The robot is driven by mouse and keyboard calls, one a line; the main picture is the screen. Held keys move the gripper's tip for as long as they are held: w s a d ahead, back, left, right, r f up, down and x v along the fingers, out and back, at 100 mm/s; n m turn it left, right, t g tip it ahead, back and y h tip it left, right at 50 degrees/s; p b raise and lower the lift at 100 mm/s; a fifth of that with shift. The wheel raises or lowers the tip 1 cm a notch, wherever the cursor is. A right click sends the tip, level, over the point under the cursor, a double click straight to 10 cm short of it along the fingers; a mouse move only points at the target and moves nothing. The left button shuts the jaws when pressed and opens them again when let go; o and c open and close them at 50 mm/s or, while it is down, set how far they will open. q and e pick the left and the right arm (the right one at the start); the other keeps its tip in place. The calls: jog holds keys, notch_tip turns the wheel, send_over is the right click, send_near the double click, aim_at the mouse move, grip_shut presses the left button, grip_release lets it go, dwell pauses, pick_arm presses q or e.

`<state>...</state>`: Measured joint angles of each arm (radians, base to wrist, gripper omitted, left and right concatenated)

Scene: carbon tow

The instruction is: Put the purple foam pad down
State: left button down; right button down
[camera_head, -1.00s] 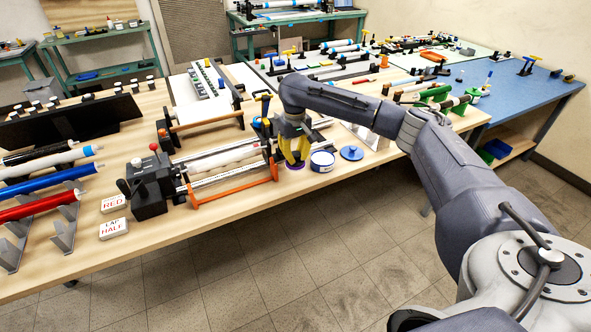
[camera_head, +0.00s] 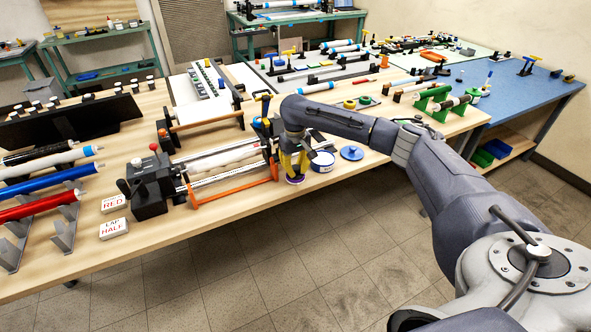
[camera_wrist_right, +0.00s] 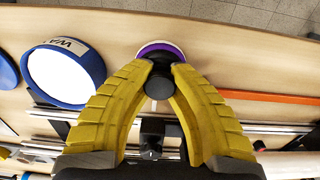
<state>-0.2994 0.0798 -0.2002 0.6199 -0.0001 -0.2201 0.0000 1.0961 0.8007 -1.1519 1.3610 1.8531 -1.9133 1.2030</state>
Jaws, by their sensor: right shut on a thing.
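The purple foam pad (camera_head: 295,180) shows as a small purple disc low at the tips of my right gripper (camera_head: 294,168), near the front edge of the wooden bench. In the right wrist view the pad's purple rim (camera_wrist_right: 160,46) shows beyond a black knob (camera_wrist_right: 160,78). The yellow fingers of my right gripper (camera_wrist_right: 162,72) close on this knob from both sides. I cannot tell whether the pad touches the bench top. My left gripper is not in view.
A white and blue tin (camera_head: 322,162) stands just right of the pad, with a blue lid (camera_head: 352,153) beyond it. The roller fixture with an orange bar (camera_head: 235,190) lies close on the left. The bench's front edge (camera_head: 330,180) is near.

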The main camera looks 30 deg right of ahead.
aim_at(295, 167)
jog(key=shift+f, duration=0.1)
jog(key=c, duration=1.3)
grip_release()
jog(key=shift+c, duration=0.2)
notch_tip(295, 167, up, 12)
